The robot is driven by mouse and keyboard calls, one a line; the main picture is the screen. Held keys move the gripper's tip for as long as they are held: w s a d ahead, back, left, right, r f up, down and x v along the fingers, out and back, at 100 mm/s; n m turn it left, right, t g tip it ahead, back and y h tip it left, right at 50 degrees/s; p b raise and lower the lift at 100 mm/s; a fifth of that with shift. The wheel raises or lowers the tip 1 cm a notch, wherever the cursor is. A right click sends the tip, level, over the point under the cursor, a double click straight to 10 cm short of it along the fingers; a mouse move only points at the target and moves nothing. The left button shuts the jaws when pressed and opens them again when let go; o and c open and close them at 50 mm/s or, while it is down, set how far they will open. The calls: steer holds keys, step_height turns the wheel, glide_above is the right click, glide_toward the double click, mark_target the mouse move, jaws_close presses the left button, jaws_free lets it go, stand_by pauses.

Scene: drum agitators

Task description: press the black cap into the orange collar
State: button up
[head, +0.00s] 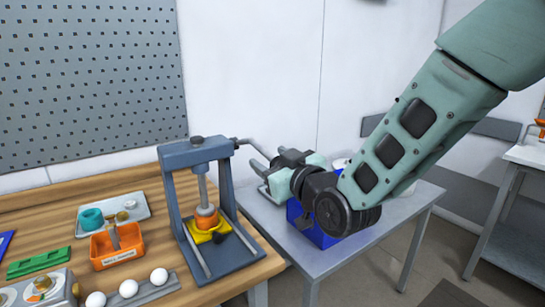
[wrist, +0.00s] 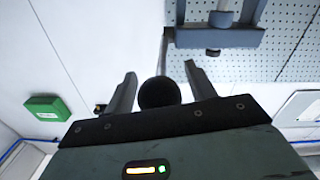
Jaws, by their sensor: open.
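The grey-blue press (head: 171,190) stands at the right end of the wooden bench. Its ram (head: 202,186) reaches down to the orange collar (head: 206,220) in a yellow holder (head: 197,236). I cannot make out the black cap for certain; a small dark piece shows at the holder's front right. The press lever (head: 252,144) extends right towards my gripper (head: 264,169). In the wrist view, a round black knob (wrist: 159,93) sits between the fingers of my open gripper (wrist: 160,76); contact with it cannot be told.
An orange bin (head: 117,244), a grey tray (head: 137,208) with a teal ring, a green block (head: 40,262) and a rack of white balls (head: 129,288) lie left of the press. A blue bin (head: 318,236) stands on the grey side table (head: 385,222) beneath my arm.

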mark_target(264, 149)
jaws_close()
steer(key=shift+w+a+r+p, duration=0.1)
steer(key=shift+r+p, duration=0.65)
steer(key=shift+p, duration=0.25)
steer(key=r+g+h+p, duration=0.1)
steer(key=r+p, duration=0.1)
steer(key=p, duration=0.2)
steer(key=w+a+r+g+h+p, duration=0.1)
steer(key=r+g+p, duration=0.1)
steer(key=r+p, duration=0.1)
steer(key=w+r+g+h+p, duration=0.1)
steer(key=r+g+p, duration=0.1)
steer(key=p, duration=0.4)
steer(key=shift+w+a+r, duration=0.2)
steer(key=shift+a+r, duration=0.2)
steer(key=shift+r, duration=0.1)
steer(key=w+a+r+p, duration=0.1)
steer(key=w+a+r, duration=0.1)
steer(key=w+r, duration=0.1)
steer(key=shift+w+a+r+p, duration=0.3)
steer(key=shift+w+r+p, duration=0.05)
steer(key=shift+w, duration=0.15)
